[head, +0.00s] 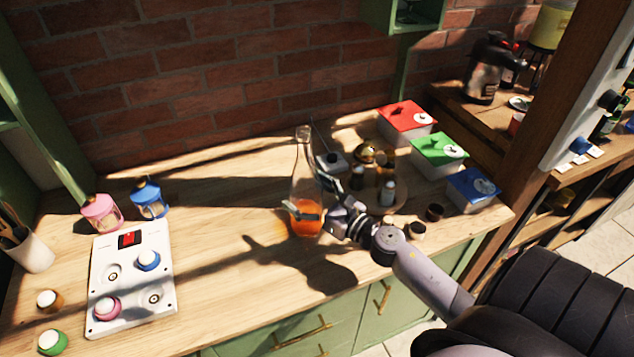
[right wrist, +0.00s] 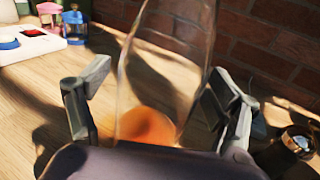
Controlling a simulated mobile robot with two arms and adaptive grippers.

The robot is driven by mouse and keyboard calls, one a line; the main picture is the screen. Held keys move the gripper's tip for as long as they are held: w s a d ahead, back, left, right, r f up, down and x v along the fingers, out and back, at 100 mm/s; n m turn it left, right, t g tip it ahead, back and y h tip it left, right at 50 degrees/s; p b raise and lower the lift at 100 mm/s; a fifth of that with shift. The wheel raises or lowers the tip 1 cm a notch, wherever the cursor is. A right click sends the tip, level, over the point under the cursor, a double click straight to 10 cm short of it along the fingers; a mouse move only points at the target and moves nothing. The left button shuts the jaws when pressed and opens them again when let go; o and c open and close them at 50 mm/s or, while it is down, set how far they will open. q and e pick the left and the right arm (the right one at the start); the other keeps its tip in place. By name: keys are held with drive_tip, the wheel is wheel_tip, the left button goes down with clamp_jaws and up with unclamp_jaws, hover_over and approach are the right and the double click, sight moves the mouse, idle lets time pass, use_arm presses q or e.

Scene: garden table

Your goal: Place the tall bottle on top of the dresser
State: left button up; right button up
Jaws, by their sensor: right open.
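The tall bottle (head: 304,185) is clear glass with orange liquid at the bottom. It stands upright on the wooden top of the green dresser (head: 225,260). My right gripper (head: 316,197) is at the bottle, its fingers open on either side of the lower part. In the right wrist view the bottle (right wrist: 165,75) stands between the two spread fingers, and its top is cut off by the frame. I cannot tell whether a finger touches the glass. My left gripper is not in view.
A white panel (head: 130,255) with knobs and pink and blue lanterns (head: 150,200) are on the left. A round tray of small jars (head: 387,192) stands close right of the bottle. Red, green and blue lidded boxes (head: 405,116) line the right. The front middle of the top is clear.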

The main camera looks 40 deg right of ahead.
drive_tip(key=shift+s+f, duration=0.1)
drive_tip(key=shift+s, duration=0.25)
drive_tip(key=b+v, duration=0.4)
drive_tip(key=v, duration=0.7)
drive_tip(key=shift+s, duration=0.25)
drive_tip(key=shift+d, duration=0.1)
